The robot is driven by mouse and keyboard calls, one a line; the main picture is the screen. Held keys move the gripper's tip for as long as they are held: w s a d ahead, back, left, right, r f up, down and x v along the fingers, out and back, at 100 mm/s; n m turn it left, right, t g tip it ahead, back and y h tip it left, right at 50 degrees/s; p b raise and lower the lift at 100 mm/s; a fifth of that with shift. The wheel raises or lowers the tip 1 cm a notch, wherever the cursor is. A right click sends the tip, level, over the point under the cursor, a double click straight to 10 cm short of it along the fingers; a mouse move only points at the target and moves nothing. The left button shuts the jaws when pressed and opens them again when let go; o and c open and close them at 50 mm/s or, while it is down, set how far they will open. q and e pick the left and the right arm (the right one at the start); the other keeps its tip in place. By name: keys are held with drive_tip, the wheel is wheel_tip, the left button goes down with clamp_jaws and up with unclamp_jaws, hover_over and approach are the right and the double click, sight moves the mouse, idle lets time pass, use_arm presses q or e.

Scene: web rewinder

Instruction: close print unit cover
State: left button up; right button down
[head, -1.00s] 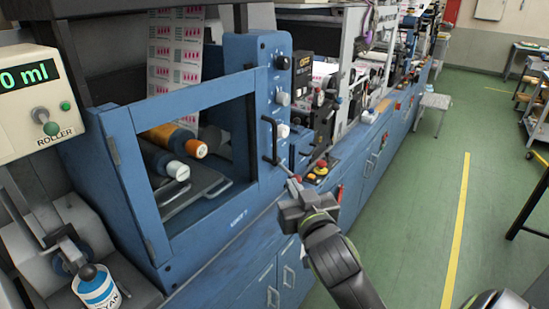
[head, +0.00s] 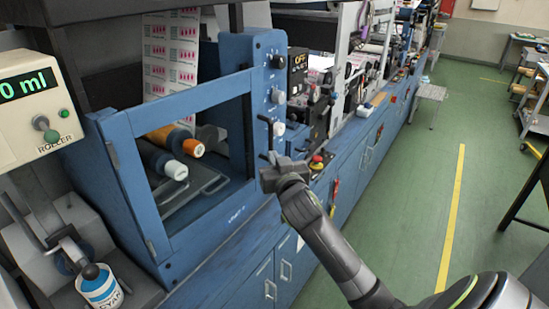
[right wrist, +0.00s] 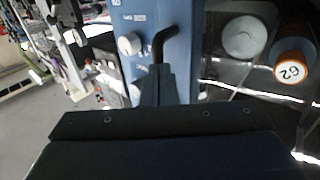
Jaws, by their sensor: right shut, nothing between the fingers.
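The print unit cover (head: 190,97) is a blue frame around a large window, with hinges on its left side in the head view. Its black bar handle (head: 264,128) stands at the right side; the right wrist view also shows the bent handle (right wrist: 166,40). I cannot tell whether a gap remains at the cover's right edge. My right gripper (head: 267,160) is shut and empty at the handle's lower end, partly hiding it. In the right wrist view its closed fingers (right wrist: 160,75) overlap the handle's end; contact is unclear. My left gripper is not in view.
White and orange rollers (head: 188,148) show through the window. A blue panel with white knobs (head: 278,97) stands right of the window. A red button (head: 317,158) sits farther right. A cyan ink bottle (head: 99,287) is at lower left.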

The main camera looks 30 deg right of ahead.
sight(260, 145)
drive_tip(key=w, duration=0.1)
drive_tip(key=w+y, duration=0.1)
drive_tip(key=w+n, duration=0.1)
drive_tip(key=shift+w+a+y, duration=0.15)
drive_tip(key=shift+a+y, duration=0.15)
drive_tip(key=shift+w+r+t, duration=0.1)
drive_tip(key=shift+r+t, duration=0.05)
drive_tip(key=shift+t, duration=0.15)
drive_tip(key=shift+r, duration=0.2)
drive_tip(key=shift+r+y, duration=0.1)
drive_tip(key=shift+y, duration=0.2)
drive_tip(key=shift+p, duration=0.3)
